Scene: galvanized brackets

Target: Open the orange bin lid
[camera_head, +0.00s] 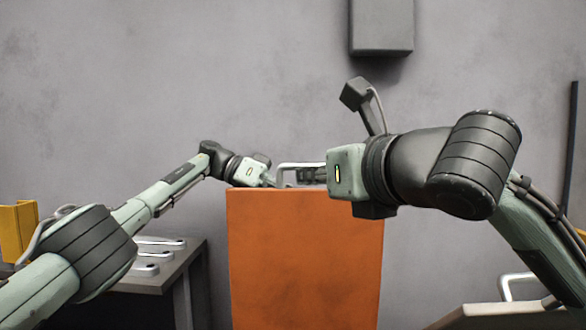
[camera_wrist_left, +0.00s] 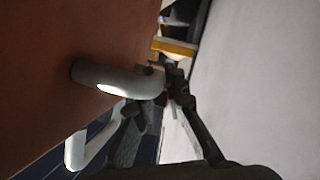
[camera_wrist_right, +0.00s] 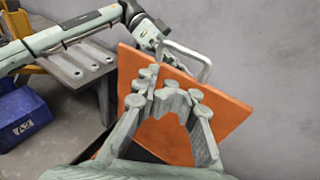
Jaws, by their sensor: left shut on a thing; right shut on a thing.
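The orange bin lid (camera_head: 305,260) stands steeply raised in the head view, its broad face toward me. Its pale metal handle (camera_head: 300,166) shows above the top edge, on the far side. My left gripper (camera_head: 272,181) is at the left of that handle; in the left wrist view its fingers (camera_wrist_left: 163,82) close on the handle bar (camera_wrist_left: 120,80). My right gripper (camera_head: 312,175) is at the lid's top edge, partly hidden by its own wrist. In the right wrist view its fingers (camera_wrist_right: 168,95) are shut at the lid's edge (camera_wrist_right: 225,110). The bin body is mostly hidden.
A grey table (camera_head: 190,262) with several metal brackets (camera_head: 158,242) stands at the left, near a yellow object (camera_head: 17,230). A blue bin (camera_wrist_right: 22,118) lies low at the left. Another surface (camera_head: 505,316) with a bracket is at the lower right. A grey wall box (camera_head: 381,26) hangs above.

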